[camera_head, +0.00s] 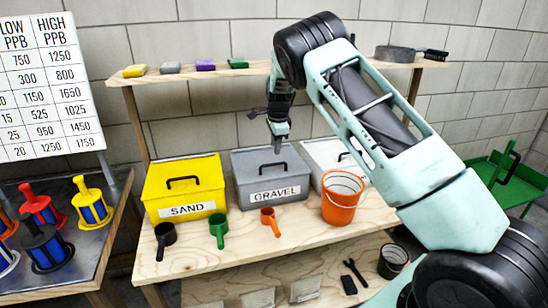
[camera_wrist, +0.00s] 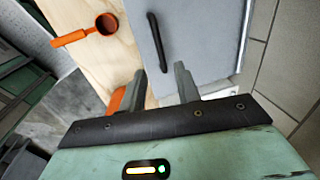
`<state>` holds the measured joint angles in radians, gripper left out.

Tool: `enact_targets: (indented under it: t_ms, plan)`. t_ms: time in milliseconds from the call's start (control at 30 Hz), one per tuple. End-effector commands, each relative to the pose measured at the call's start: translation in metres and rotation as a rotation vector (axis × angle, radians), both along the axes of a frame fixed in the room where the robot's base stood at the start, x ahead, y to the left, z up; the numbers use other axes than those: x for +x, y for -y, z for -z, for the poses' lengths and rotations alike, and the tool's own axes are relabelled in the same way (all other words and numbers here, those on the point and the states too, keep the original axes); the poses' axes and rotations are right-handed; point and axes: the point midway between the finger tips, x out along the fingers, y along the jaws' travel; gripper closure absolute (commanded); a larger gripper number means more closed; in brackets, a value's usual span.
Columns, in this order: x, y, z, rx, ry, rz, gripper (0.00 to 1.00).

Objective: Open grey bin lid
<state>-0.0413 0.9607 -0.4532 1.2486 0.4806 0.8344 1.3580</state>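The grey bin (camera_head: 284,192) labelled GRAVEL stands on the wooden bench between the yellow bin and a whitish bin. Its grey lid (camera_head: 253,162) lies closed on top, with a black arched handle (camera_head: 273,165). In the wrist view the lid (camera_wrist: 205,40) fills the upper middle, with its handle (camera_wrist: 158,43) just beyond the fingertips. My gripper (camera_head: 278,145) is above the lid, pointing down near the handle. In the wrist view my gripper (camera_wrist: 160,70) has its two fingers apart with nothing between them. It appears apart from the handle.
The yellow SAND bin (camera_head: 184,185) is left of the grey bin; the whitish bin (camera_head: 325,153) and orange bucket (camera_head: 342,200) are right. Black (camera_head: 165,236), green (camera_head: 218,228) and orange (camera_head: 269,219) scoops lie in front. A shelf (camera_head: 200,74) with colored blocks runs behind.

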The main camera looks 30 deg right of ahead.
Motion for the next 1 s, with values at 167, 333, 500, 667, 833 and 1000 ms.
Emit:
enact_targets:
  t_ms: [167, 333, 500, 667, 833, 1000]
  plan:
    - [0.006, 0.003, 0.035, 0.000, -0.004, -0.001, 0.67]
    - [0.011, 0.003, 0.058, 0.000, -0.002, -0.001, 0.67]
    - [0.013, 0.004, 0.070, 0.000, 0.000, -0.002, 0.67]
    - [0.014, 0.004, 0.072, 0.000, 0.001, -0.001, 0.67]
    - [0.014, 0.004, 0.072, 0.001, 0.000, -0.001, 0.73]
    - [0.014, 0.004, 0.072, 0.001, 0.000, -0.001, 1.00]
